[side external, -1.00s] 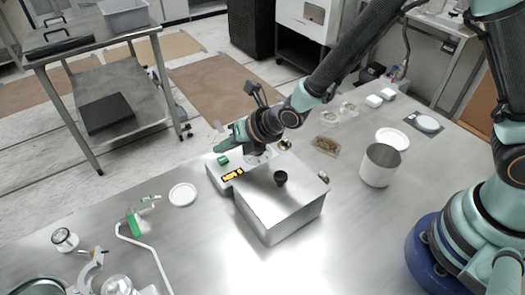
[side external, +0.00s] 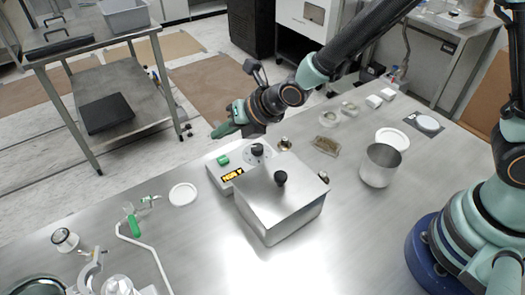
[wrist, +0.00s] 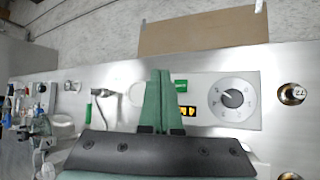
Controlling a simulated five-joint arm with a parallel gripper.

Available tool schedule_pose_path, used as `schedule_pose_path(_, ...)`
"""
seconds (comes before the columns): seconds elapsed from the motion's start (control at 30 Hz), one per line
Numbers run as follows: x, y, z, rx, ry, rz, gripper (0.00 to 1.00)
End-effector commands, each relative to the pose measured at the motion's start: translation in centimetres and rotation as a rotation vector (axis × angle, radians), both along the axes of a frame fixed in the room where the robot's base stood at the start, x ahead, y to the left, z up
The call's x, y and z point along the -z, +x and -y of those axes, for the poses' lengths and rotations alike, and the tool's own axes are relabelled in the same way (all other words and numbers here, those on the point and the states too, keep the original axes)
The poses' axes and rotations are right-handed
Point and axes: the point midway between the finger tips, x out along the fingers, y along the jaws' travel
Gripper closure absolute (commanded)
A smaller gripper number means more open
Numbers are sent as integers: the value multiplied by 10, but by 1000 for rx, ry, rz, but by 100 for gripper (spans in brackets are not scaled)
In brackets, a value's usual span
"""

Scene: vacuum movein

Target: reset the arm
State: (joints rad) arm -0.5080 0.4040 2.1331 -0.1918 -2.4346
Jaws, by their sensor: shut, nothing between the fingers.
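My gripper (side external: 222,131) has green fingers and is shut with nothing between them. In the side view it hangs in the air above and behind the control unit, apart from everything. In the wrist view its fingers (wrist: 161,100) point toward the table's far edge, left of the dial. The white control unit (side external: 216,180) has a green button, a lit yellow display and a dial (side external: 257,150). The dial also shows in the wrist view (wrist: 232,99). A metal box (side external: 266,210) with a black knob on its lid stands in front of the unit.
A metal beaker (side external: 379,166) and a white dish (side external: 388,137) stand to the right. A small white dish (side external: 183,194), a bent white tube (side external: 150,246) and glassware lie to the left. The front middle of the steel table (side external: 350,235) is clear.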

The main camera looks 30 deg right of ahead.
Motion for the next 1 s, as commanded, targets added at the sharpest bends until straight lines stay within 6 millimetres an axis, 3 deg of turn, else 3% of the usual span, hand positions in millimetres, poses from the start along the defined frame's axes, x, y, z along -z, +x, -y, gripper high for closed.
schedule_pose_path(0.23,-5,1,4,32,20,-14,100)
schedule_pose_path(0.37,-23,1,25,180,112,-79,100)
schedule_pose_path(0.67,-81,-20,107,815,505,-324,100)
schedule_pose_path(1.0,-126,-79,190,1581,996,-510,100)
